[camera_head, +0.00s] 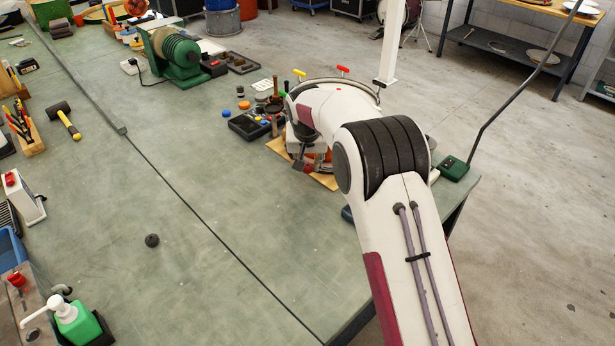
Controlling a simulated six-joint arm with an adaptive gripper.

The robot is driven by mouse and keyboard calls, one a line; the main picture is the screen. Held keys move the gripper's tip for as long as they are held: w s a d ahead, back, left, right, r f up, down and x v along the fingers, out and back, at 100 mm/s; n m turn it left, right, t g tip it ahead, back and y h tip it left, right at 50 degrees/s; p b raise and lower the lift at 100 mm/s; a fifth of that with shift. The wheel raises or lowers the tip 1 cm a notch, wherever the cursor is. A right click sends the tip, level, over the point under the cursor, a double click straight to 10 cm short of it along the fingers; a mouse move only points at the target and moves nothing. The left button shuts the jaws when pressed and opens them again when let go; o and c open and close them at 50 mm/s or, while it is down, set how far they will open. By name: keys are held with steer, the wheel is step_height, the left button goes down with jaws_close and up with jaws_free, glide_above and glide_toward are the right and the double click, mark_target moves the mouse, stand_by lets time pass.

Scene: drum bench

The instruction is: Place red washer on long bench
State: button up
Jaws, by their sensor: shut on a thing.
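My gripper (304,166) is low over the right part of the long bench (130,220), beside a black parts tray and above a wooden board. My own white arm partly hides it. It is shut on a small reddish piece at its fingertips, which I take for the red washer; its shape is too small and covered to make out. I cannot tell whether the piece touches anything below. The long bench has a worn green top with a dark seam along it.
The black parts tray (249,125) holds small coloured pieces. A green machine (176,58) stands behind it. A dark round knob (152,240) lies on the near bench top, with wide clear space around it. A mallet (66,120) and a green soap bottle (75,320) are at left.

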mark_target(308, 186)
steer(key=shift+f, duration=2.5)
steer(key=shift+f, duration=0.1)
steer(key=shift+o, duration=1.7)
steer(key=shift+v, duration=0.95)
steer(key=v, duration=1)
